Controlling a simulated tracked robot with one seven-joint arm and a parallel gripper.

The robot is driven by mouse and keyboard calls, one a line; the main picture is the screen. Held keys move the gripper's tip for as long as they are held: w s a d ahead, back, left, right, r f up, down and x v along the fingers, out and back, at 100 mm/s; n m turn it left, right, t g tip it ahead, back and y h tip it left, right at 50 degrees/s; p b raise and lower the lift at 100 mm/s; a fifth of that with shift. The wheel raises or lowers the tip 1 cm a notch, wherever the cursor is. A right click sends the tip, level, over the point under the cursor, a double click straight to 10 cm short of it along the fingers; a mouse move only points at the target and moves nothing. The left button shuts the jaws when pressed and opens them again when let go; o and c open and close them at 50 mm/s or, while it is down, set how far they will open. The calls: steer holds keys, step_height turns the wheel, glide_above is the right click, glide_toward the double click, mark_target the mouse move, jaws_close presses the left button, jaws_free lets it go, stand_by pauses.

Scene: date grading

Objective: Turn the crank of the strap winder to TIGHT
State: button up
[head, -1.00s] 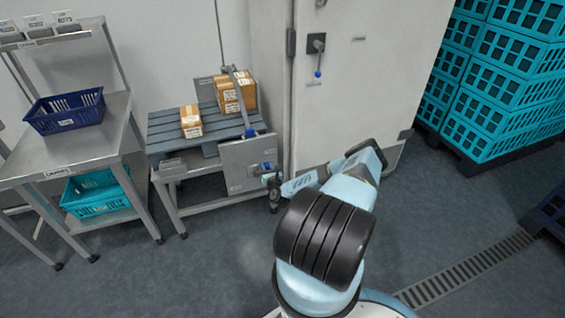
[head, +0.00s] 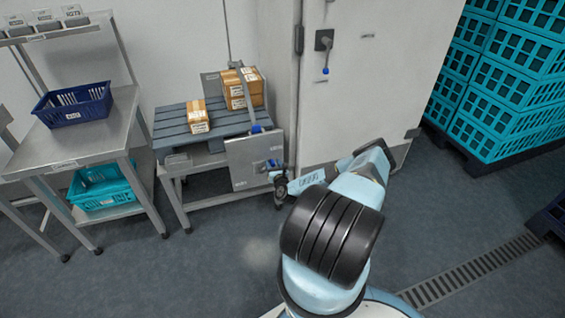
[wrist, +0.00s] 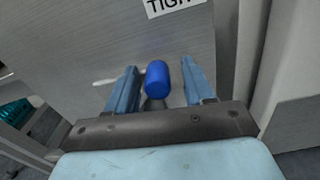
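The strap winder's grey panel (head: 246,172) is on the front of the strapping table, and it fills much of the wrist view (wrist: 70,40). A label reading TIGHT, partly cut off (wrist: 172,5), is at the top of the wrist view. The blue crank knob (wrist: 157,77) points toward the wrist camera. My gripper (wrist: 160,84) has one blue finger on each side of the knob, with a narrow gap showing on both sides. It is open. In the head view my gripper (head: 276,174) is at the panel's right part. The crank's arm is mostly hidden behind the knob.
Cartons (head: 197,115) sit on the grey slatted top (head: 180,138). A white door (head: 350,100) with a blue-tipped handle stands right of the winder. A steel table (head: 105,138) with a blue crate (head: 92,104) is left. Teal crates are stacked far right. Floor between is clear.

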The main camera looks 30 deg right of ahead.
steer(key=v, duration=1.3)
steer(key=shift+s, duration=0.4)
